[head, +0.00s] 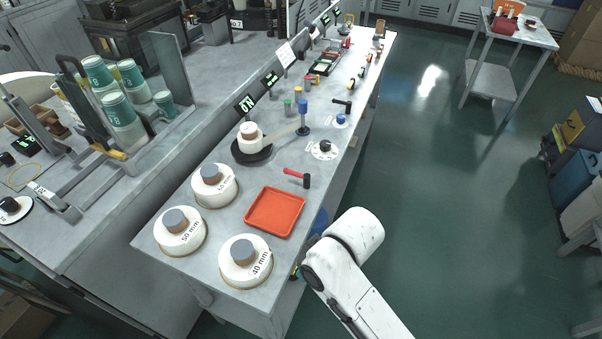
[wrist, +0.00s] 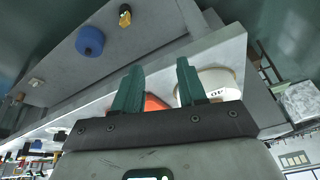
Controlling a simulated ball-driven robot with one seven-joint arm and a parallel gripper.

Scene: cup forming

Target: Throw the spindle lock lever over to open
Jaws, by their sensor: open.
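In the head view, a black round spindle plate (head: 251,153) carries a white mould (head: 249,139), with a pale arm (head: 284,131) reaching toward a blue-topped post (head: 302,117). A small black handle (head: 342,102) lies beyond; I cannot tell for sure whether it is the spindle lock lever. My gripper is largely hidden behind my arm in the head view, by the bench's near right edge. In the wrist view my gripper (wrist: 157,87) has its two green fingers apart with nothing held, well away from the spindle.
An orange tray (head: 274,212) and a mallet (head: 298,176) lie on the bench between my gripper and the spindle. White moulds (head: 245,274) stand at the near end. Dials with a black knob (head: 325,146) and blue knob (head: 341,119) sit right.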

